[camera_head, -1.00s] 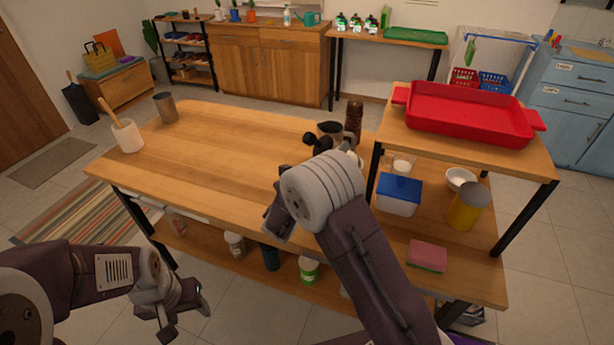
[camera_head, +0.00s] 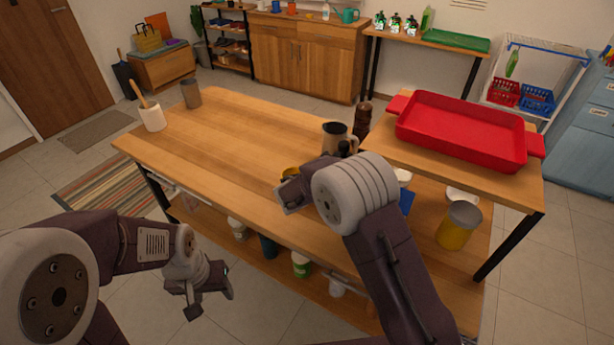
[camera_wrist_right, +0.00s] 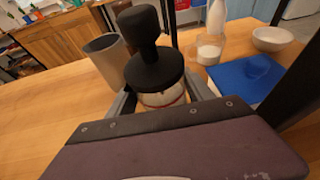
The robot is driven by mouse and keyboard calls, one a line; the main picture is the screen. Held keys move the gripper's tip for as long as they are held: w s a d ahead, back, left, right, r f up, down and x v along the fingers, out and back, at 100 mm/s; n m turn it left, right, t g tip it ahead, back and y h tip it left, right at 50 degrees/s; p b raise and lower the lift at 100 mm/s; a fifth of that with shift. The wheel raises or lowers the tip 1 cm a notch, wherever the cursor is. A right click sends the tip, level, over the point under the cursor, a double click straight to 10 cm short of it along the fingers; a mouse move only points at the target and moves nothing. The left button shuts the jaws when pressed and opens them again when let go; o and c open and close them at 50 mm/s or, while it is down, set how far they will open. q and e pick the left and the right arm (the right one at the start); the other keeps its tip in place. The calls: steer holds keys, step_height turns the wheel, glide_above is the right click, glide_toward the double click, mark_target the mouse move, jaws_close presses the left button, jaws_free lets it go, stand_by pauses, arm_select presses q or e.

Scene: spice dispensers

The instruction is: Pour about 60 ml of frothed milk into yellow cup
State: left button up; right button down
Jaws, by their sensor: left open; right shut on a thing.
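My right gripper (camera_wrist_right: 162,98) is shut on a clear, glass-like jar topped by a black disc and black knob (camera_wrist_right: 153,62). In the head view the knob (camera_head: 343,148) shows just beyond my right wrist, and the jar's body is hidden. How much milk it holds cannot be seen. A yellow canister with a grey top (camera_head: 460,224) stands lower at the right. My left gripper (camera_head: 212,297) is open and empty, in front of the table.
A metal pitcher (camera_head: 335,135) and a dark mill (camera_head: 362,119) stand beyond my right gripper. A red tray (camera_head: 470,128) sits on the raised shelf. A white crock (camera_head: 152,118) and grey tumbler (camera_head: 191,94) stand far left.

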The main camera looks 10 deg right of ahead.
mark_target(342, 156)
arm_select(q)
steer(key=shift+d, duration=0.3)
arm_select(e)
steer(key=shift+w, duration=0.1)
arm_select(q)
steer(key=shift+r, duration=0.1)
arm_select(e)
step_height(342, 156, up, 5)
steer(key=p, duration=0.4)
steer(key=shift+r, duration=0.1)
arm_select(q)
step_height(342, 156, up, 4)
steer(key=shift+s+f, duration=0.1)
